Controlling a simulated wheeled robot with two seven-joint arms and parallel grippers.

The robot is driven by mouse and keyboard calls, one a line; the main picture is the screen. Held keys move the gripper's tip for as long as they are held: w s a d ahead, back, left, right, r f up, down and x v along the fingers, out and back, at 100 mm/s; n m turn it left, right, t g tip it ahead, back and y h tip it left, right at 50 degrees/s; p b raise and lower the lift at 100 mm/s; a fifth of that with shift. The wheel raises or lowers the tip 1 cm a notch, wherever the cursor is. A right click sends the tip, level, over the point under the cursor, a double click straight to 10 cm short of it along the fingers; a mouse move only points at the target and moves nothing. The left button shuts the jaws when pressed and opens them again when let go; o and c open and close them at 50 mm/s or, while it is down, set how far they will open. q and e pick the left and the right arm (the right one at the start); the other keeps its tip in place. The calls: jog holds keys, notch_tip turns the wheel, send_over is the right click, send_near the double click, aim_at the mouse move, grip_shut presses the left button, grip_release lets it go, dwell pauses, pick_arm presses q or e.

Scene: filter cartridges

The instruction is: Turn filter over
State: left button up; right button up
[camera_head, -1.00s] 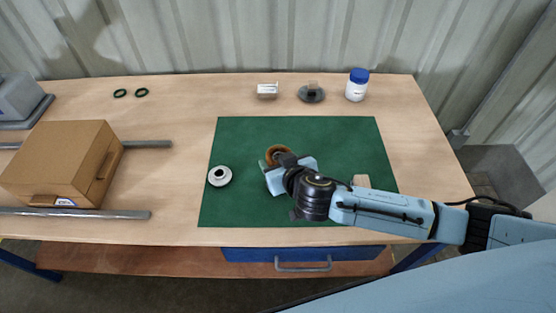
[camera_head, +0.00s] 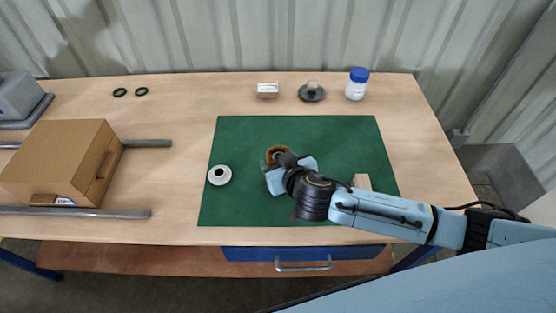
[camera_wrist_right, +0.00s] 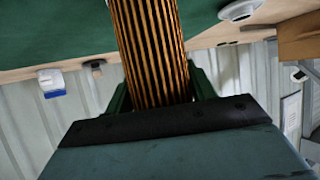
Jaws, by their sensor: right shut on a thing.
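The filter is a brown pleated cartridge (camera_wrist_right: 150,50), seen close up in the right wrist view. In the head view its brown round end (camera_head: 276,154) shows just beyond my right gripper (camera_head: 272,165), over the green mat (camera_head: 330,135). My right gripper is shut on the filter; its green fingers (camera_wrist_right: 160,92) lie on both sides of the pleats in the wrist view. My wrist hides most of the filter in the head view, so I cannot tell whether it touches the mat. My left gripper is not in view.
A white round cap (camera_head: 219,176) lies on the mat's left part. A cardboard box (camera_head: 60,160) sits between metal rails at the left. A white box (camera_head: 267,90), a dark round part (camera_head: 312,93) and a blue-lidded jar (camera_head: 357,84) stand at the back. A wooden block (camera_head: 361,181) is beside my arm.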

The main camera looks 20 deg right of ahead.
jog(key=shift+f+b, duration=0.3)
jog(key=shift+f, duration=0.15)
jog(key=o, duration=1.1)
jog(key=p+v, duration=0.1)
jog(key=v, duration=1.2)
jog(key=shift+s+r, duration=0.1)
jog(key=shift+s, duration=0.1)
